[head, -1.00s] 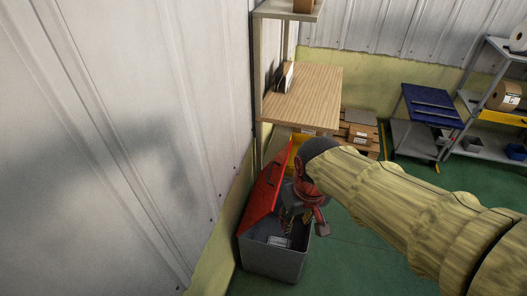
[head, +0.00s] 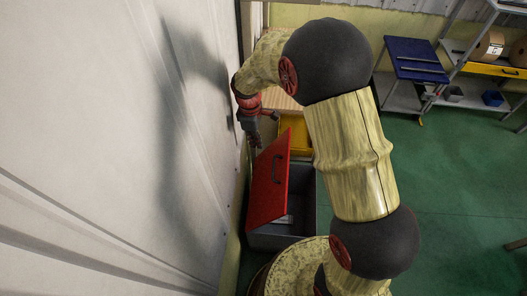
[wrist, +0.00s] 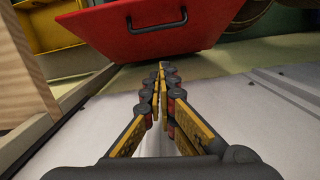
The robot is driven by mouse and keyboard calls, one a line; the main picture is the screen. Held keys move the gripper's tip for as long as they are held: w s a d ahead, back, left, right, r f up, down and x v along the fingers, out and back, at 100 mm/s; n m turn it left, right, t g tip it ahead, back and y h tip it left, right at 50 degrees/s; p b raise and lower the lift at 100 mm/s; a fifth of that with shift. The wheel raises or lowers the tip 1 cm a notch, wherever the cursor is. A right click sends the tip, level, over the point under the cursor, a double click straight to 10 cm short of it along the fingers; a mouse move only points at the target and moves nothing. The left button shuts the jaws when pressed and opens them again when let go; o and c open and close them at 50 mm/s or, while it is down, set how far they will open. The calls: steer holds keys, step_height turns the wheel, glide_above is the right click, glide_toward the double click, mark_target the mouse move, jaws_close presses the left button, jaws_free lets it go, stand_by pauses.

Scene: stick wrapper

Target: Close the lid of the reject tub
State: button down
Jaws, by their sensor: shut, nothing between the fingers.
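The reject tub (head: 284,239) is a grey box on the floor by the wall. Its red lid (head: 268,188) is raised and stands tilted up, with a dark handle on its outer face. Part of the open inside shows to the right of the lid. My gripper (head: 262,132) is on the wall side, above and beyond the lid's upper edge in the head view. In the wrist view my gripper (wrist: 163,72) is shut and empty, its fingertips pointing toward the red lid (wrist: 150,35) and its handle, apart from it as far as I can tell.
The pale metal wall (head: 130,140) is close on the left. A yellow bin (head: 295,135) stands behind the tub, beside a wooden bench partly hidden by my arm. Green floor (head: 450,190) is clear on the right, before a blue-topped stand (head: 415,58) and shelves.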

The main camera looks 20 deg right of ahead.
steer(key=s+d+f+n+b, duration=0.1)
steer(key=d+f+b, duration=0.2)
steer(key=f, duration=0.9)
steer(key=shift+s+d+f+b, duration=0.25)
steer(key=shift+s+d+b, duration=0.1)
steer(key=shift+b, duration=0.2)
steer(key=shift+s+d+f, duration=0.15)
steer(key=shift+s+d, duration=0.05)
steer(key=shift+d, duration=0.25)
steer(key=s+d+f, duration=0.3)
steer(key=d+f, duration=0.2)
steer(key=d, duration=0.2)
steer(key=s+d+f, duration=0.3)
steer(key=d+f, duration=0.1)
steer(key=d, duration=0.3)
steer(key=s+d+f+b, duration=0.1)
steer(key=d+f+b, duration=0.1)
steer(key=f, duration=0.5)
steer(key=s+d+f+b, duration=0.1)
steer(key=d+f+b, duration=0.1)
steer(key=d+f, duration=0.3)
step_height(320, 180, down, 3)
steer(key=shift+s+r, duration=0.1)
steer(key=shift+s, duration=0.2)
